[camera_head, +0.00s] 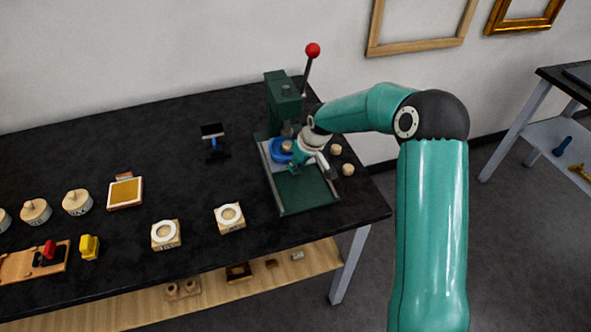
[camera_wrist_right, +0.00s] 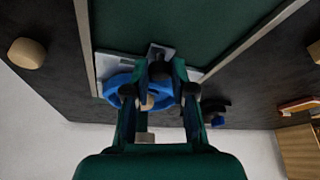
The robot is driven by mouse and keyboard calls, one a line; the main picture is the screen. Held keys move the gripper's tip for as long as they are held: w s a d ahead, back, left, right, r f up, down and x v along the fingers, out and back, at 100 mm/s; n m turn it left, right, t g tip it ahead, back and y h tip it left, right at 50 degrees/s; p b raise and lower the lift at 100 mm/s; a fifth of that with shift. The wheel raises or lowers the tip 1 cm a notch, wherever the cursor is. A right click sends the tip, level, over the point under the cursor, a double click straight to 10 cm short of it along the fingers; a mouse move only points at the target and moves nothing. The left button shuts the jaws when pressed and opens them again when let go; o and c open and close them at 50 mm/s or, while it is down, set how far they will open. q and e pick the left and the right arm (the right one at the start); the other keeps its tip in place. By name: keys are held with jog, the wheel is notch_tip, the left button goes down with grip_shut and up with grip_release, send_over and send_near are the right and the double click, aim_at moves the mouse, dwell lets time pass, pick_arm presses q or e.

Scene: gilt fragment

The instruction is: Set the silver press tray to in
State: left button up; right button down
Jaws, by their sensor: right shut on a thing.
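The silver press tray (camera_head: 266,153) lies on the green base of the press (camera_head: 284,100), beneath its head. It carries a blue ring-shaped holder (camera_head: 277,156) with a small wooden piece (camera_head: 287,146) in its middle. In the wrist view the tray (camera_wrist_right: 108,64) shows behind the blue holder (camera_wrist_right: 112,86). My right gripper (camera_head: 296,164) reaches in from the right at the tray's front. My left gripper is not in view.
The press lever with a red ball (camera_head: 313,50) rises at the back. Small wooden knobs (camera_head: 348,169) lie right of the press. Cream blocks with white rings (camera_head: 230,217), a gold pad (camera_head: 125,192) and wooden weights (camera_head: 77,202) stand to the left. The back left tabletop is clear.

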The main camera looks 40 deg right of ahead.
jog(key=shift+w+d+r, duration=0.1)
jog(key=shift+w+d, duration=0.05)
jog(key=c, duration=1.2)
grip_release()
jog(key=shift+w, duration=0.1)
jog(key=shift+o, duration=1.1)
jog(key=shift+w, duration=0.1)
jog(key=shift+s, duration=0.2)
jog(key=v, duration=1.1)
jog(key=shift+s+r, duration=0.2)
jog(key=shift+r, duration=0.1)
